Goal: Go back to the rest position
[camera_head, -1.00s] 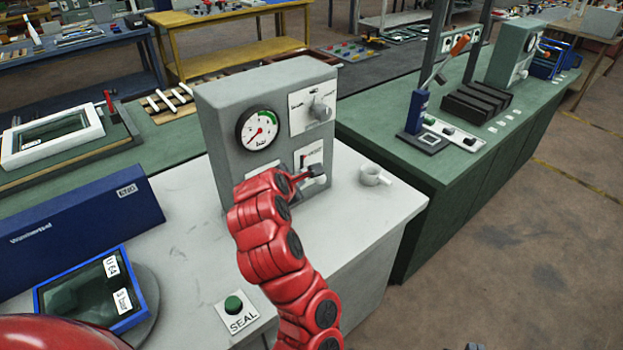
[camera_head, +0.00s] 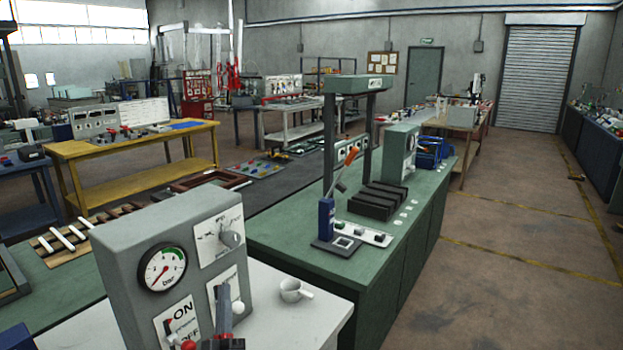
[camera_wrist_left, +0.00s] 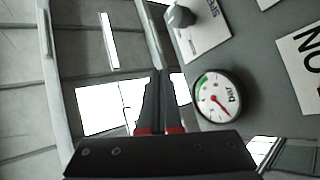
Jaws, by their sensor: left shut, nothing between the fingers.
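My left gripper (camera_head: 222,312) shows at the bottom of the head view, in front of the lower part of the grey control box (camera_head: 120,235). Its fingers are shut and empty, pointing upward in the picture. In the left wrist view the closed fingers (camera_wrist_left: 160,103) point up the frame, beside the pressure gauge (camera_wrist_left: 216,97). The box also has a knob (camera_head: 231,239) at the upper right and an ON/OFF plate (camera_head: 178,318) below the gauge. The gripper partly hides the lower panel. My right gripper is in neither current view.
The box stands on a light worktop (camera_head: 318,318) with a white cup (camera_head: 293,290) at its right. The floor (camera_head: 490,290) at the right is open.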

